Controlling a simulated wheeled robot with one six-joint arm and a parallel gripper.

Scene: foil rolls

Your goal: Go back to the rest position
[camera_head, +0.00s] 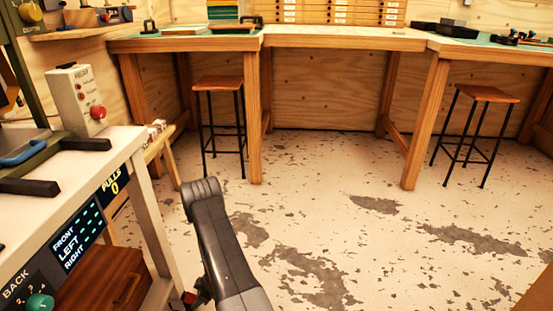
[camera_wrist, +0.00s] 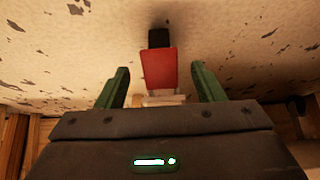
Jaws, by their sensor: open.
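In the wrist view my gripper (camera_wrist: 160,69) is open, with its two green fingers apart. A red piece with a black end (camera_wrist: 159,68) shows between and beyond the fingers. It does not look gripped, and I cannot tell what it is. In the head view my dark arm rises from the bottom edge over the floor, and I cannot make out the gripper's fingers there. No foil roll is clearly seen in either view.
A white machine table (camera_head: 105,150) at left carries a control box (camera_head: 75,98) with a red button. Its front panel (camera_head: 75,237) reads "PULLS 0". A workbench (camera_head: 340,40) runs along the back, with two stools (camera_head: 218,84) (camera_head: 487,93). The middle floor (camera_head: 330,180) is clear.

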